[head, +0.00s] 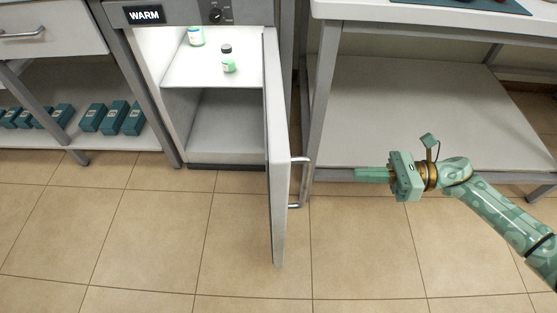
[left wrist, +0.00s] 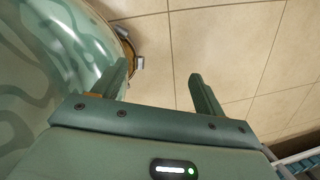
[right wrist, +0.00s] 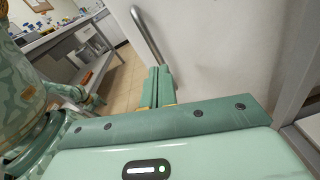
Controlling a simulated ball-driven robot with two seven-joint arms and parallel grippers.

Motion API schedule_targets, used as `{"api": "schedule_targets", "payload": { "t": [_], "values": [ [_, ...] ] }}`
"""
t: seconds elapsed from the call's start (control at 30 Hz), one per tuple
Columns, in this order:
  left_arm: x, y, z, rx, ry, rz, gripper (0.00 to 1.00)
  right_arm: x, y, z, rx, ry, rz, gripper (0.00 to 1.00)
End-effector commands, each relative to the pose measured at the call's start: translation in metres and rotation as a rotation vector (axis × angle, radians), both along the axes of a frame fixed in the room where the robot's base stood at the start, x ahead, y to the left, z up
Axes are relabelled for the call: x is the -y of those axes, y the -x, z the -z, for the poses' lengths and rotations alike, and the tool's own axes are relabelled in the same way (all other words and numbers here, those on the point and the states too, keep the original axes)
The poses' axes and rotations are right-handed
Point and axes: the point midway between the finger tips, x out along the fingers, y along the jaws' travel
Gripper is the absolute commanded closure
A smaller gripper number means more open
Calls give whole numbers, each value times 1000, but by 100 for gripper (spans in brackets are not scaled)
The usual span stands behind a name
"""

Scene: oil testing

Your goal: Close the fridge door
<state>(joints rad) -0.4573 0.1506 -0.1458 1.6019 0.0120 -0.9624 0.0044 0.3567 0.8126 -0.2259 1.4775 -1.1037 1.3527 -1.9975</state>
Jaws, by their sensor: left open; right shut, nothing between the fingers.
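The fridge stands open in the head view, with its door (head: 277,150) swung straight out toward me. A metal handle (head: 299,182) is on the door's right side. Inside, a shelf (head: 190,75) holds two small bottles, one (head: 228,60) with a dark cap and one (head: 196,36) near the back. My right gripper (head: 358,174) is shut and empty, to the right of the handle and apart from it. The right wrist view shows the shut fingers (right wrist: 158,88) close to the handle bar (right wrist: 147,35). My left gripper (left wrist: 158,82) is open and empty above the floor, outside the head view.
A grey-framed table (head: 420,20) with a lower shelf (head: 420,110) stands right of the fridge. A workbench at the left has several dark blue boxes (head: 113,118) on its lower shelf. The tiled floor (head: 160,240) in front of the fridge is clear.

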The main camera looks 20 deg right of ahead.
Motion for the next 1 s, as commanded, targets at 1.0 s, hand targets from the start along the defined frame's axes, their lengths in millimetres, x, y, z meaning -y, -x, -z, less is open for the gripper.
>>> {"api": "schedule_targets", "payload": {
  "t": [1.0],
  "values": [
    [-2,-31,-22,29,-33,35,28,-136,0,-12,230,-18,-145,100]
  ]
}}
